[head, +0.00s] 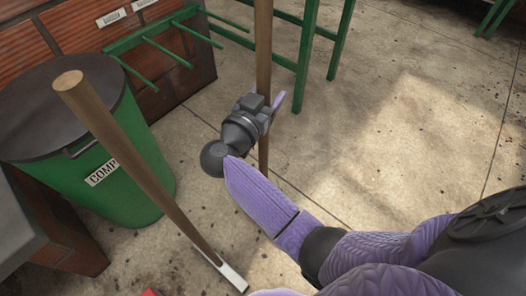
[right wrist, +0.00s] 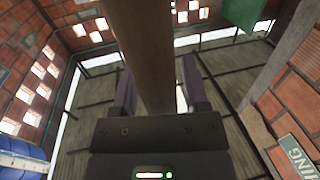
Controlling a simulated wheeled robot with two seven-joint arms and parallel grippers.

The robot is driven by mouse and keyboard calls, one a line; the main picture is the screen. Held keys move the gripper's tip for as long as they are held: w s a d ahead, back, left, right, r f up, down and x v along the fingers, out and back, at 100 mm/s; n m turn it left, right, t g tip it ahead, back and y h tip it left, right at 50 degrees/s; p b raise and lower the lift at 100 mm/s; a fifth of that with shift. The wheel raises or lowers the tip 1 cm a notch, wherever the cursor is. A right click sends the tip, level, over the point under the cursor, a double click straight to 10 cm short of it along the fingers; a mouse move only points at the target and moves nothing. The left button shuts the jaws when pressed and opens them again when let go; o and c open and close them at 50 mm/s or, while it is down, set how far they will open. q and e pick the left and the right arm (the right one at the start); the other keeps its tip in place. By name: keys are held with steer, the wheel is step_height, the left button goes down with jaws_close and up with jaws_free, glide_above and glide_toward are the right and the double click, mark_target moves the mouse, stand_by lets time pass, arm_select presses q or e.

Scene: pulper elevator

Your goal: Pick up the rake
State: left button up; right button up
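A long wooden handle (head: 263,45) stands nearly upright in the head view and runs out of the top of the picture. My right gripper (head: 274,104) is at this handle. In the right wrist view the handle (right wrist: 148,55) passes between the two fingers of my right gripper (right wrist: 158,92), with a small gap on each side, so the gripper looks open around it. A second wooden handle (head: 135,160) leans at the left, with a pale metal piece (head: 234,277) at its lower end. No rake tines show on either handle. My left gripper is out of view.
A green compost bin (head: 125,185) with a dark lid stands at the left. A green metal rack (head: 165,45) is fixed by the brick wall, and green legs (head: 306,50) stand behind the upright handle. A dark counter edge (head: 22,235) is at lower left. The concrete floor (head: 400,130) at right is clear.

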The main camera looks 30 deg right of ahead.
jaws_close()
stand_by(0.8)
stand_by(0.4)
